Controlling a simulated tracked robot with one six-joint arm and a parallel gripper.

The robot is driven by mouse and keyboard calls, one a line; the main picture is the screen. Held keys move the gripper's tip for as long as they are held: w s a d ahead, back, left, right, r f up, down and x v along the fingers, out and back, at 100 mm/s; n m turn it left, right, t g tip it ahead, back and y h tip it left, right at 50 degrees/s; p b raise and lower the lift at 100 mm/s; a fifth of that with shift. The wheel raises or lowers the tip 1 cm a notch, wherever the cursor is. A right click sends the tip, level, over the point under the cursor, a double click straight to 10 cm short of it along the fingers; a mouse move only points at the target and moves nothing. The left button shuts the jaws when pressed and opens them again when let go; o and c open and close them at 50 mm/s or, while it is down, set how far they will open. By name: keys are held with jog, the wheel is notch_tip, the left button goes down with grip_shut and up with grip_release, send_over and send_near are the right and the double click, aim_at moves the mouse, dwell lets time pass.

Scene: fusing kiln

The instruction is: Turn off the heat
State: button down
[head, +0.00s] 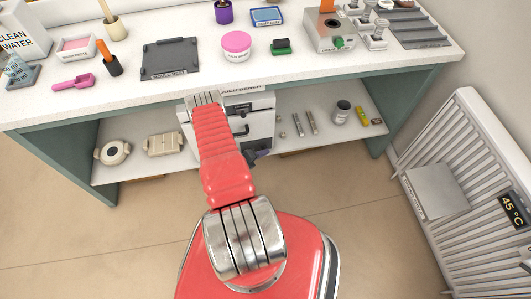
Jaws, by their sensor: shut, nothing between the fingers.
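The heat's control is not clear in the head view. A white slatted radiator-like unit (430,200) stands at the right, with a dark display (513,210) reading 45 °C. A grey metal box (331,36) with a green knob (338,43) and an orange part on top sits at the bench's back right. A white cabinet (258,120) with dark fittings stands under the bench, partly behind my red arm. My arm reaches up the middle to the bench edge. My gripper is not visible. A small dark part beside the arm, low on the cabinet, cannot be identified.
The white bench top (120,92) holds a grey board (170,59), a pink jar (236,45), a pink scoop (75,82) and other tools. Its lower shelf (290,140) carries molds and small tools. A grey plate (437,190) is on the radiator-like unit. The tiled floor is mostly clear.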

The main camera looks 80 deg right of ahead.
jog(key=shift+w+a+f, duration=0.15)
jog(key=shift+w, duration=0.25)
jog(key=shift+w+a+f, duration=0.1)
jog(key=shift+w+a, duration=0.05)
jog(key=shift+w, duration=0.25)
jog(key=shift+w+a+f, duration=0.15)
jog(key=shift+w+f, duration=0.05)
jog(key=shift+w, duration=0.05)
jog(key=shift+s, duration=0.1)
dwell(0.5)
jog(key=shift+r, duration=0.15)
dwell(1.0)
jog(key=shift+r, duration=0.7)
jog(key=shift+r, duration=0.1)
